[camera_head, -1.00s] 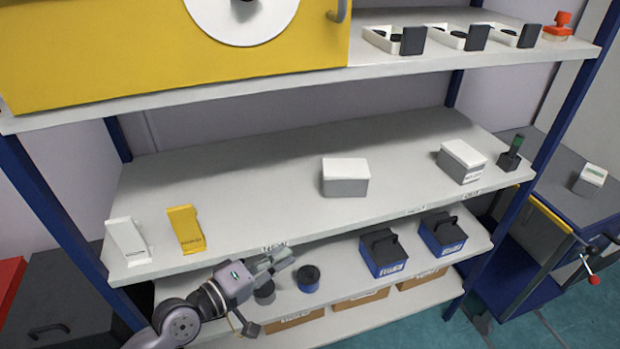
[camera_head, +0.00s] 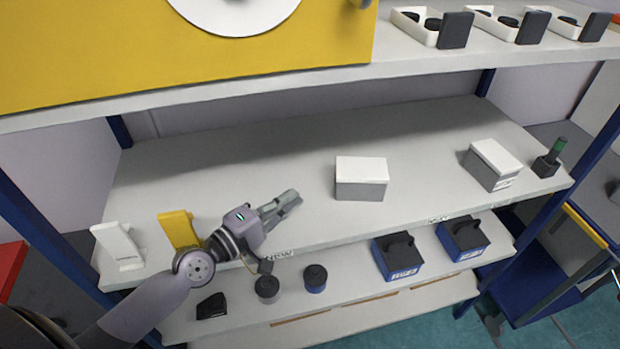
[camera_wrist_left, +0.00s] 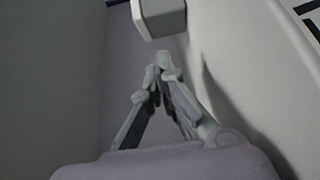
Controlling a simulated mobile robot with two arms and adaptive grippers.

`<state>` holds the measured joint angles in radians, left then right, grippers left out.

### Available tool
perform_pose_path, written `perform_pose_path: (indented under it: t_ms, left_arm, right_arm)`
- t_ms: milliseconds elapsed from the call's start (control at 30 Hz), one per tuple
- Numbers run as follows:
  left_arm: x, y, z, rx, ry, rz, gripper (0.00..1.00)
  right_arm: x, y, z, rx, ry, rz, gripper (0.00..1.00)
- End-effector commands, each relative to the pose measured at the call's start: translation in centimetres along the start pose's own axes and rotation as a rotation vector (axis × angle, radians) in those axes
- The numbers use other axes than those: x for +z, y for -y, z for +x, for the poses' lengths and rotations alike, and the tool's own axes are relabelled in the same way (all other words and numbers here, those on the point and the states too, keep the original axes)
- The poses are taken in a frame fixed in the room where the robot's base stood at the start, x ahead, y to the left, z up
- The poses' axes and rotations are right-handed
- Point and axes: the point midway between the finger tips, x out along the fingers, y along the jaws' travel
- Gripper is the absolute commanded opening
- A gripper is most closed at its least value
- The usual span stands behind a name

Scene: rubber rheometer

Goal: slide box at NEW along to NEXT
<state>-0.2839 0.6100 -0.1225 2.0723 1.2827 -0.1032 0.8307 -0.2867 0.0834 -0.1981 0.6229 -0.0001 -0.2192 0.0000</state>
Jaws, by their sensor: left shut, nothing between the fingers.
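A grey box with a white lid (camera_head: 361,181) stands upright on the middle shelf, right of and behind the NEW label (camera_head: 279,255) on the shelf's front edge. A second grey box with a white lid (camera_head: 492,166) stands farther right on the same shelf, with small labels near it on the edge. My left gripper (camera_head: 294,197) is shut and empty, over the middle shelf to the left of the nearer box, with a gap between them. In the left wrist view its fingertips (camera_wrist_left: 164,62) point at a pale box (camera_wrist_left: 158,17). My right gripper does not show.
A white stand (camera_head: 118,245) and a yellow stand (camera_head: 179,231) are at the shelf's left end. A dark holder with a green-topped item (camera_head: 549,160) is at its right end. The shelf between the boxes is clear.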

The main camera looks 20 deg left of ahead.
Motion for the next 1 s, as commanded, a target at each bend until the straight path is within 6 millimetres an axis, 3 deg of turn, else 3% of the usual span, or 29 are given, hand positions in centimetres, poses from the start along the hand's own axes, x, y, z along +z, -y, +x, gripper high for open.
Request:
perform_pose_path:
  t_ms: [333,533,700,1000]
  left_arm:
    - [0.0,-0.5,5.5,0.004,0.0,-0.001,0.0]
    - [0.0,-0.3,8.3,0.002,0.0,0.001,0.0]
    - [0.1,-0.1,9.4,0.001,0.001,0.001,0.0]
    - [0.1,-0.1,9.5,0.0,0.002,0.001,0.0]
  right_arm:
    - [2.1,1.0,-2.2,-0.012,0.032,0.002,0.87]
    - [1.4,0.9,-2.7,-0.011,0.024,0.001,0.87]
    - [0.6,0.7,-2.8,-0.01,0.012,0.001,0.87]
    - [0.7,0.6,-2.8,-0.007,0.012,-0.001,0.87]
